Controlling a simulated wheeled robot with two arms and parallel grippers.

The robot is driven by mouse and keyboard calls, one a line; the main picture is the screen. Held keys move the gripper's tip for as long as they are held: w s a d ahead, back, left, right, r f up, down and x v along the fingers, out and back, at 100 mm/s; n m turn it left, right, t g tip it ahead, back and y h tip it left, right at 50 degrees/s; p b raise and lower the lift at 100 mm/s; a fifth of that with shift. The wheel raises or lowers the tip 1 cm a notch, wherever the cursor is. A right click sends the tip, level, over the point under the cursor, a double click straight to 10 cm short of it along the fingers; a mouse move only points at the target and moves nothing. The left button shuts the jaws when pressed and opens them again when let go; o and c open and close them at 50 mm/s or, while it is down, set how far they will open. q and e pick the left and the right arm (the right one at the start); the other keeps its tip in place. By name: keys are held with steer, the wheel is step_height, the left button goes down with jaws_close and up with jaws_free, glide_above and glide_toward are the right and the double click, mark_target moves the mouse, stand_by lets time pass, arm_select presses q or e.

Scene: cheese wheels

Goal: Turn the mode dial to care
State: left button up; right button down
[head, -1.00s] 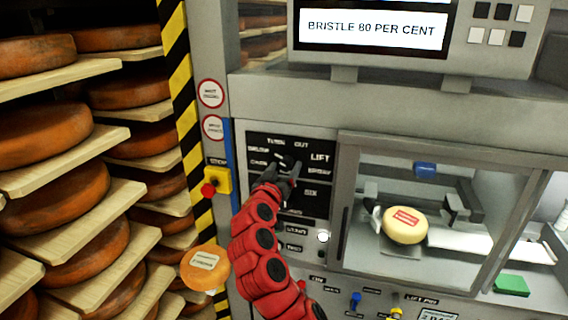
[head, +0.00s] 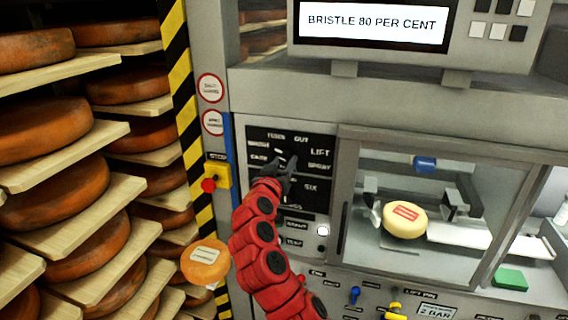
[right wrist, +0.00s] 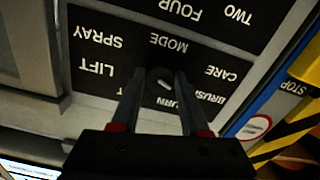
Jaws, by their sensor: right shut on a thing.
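The mode dial (right wrist: 163,82) is a small dark knob with a pale mark, on a black label panel (head: 318,197). In the right wrist view, which shows the panel upside down, it sits between the two fingertips of my right gripper (right wrist: 160,78). My right gripper (head: 283,162) is shut on the dial. The words BRUSH, TURN, CUT, LIFT, SPRAY and CARE ring the dial. The CARE label (right wrist: 228,73) is at the dial's left in the head view (head: 259,157). The fingers partly hide the dial, and its exact pointing is hard to read. My left gripper is not in view.
A red stop button (head: 208,185) on a yellow box is left of the panel. A glazed chamber with a pale cheese wheel (head: 405,220) is on the right. Racks of orange cheese wheels (head: 45,130) fill the left. A screen (head: 374,24) reads BRISTLE 80 PER CENT.

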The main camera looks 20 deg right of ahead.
steer(key=shift+n, duration=0.3)
steer(key=shift+n+b, duration=0.3)
steer(key=shift+n, duration=1.4)
steer(key=n, duration=0.4)
steer(key=shift+n+p, duration=0.35)
steer(key=shift+n, duration=0.05)
steer(key=shift+c, duration=2.1)
jaws_free()
steer(key=shift+s, duration=0.1)
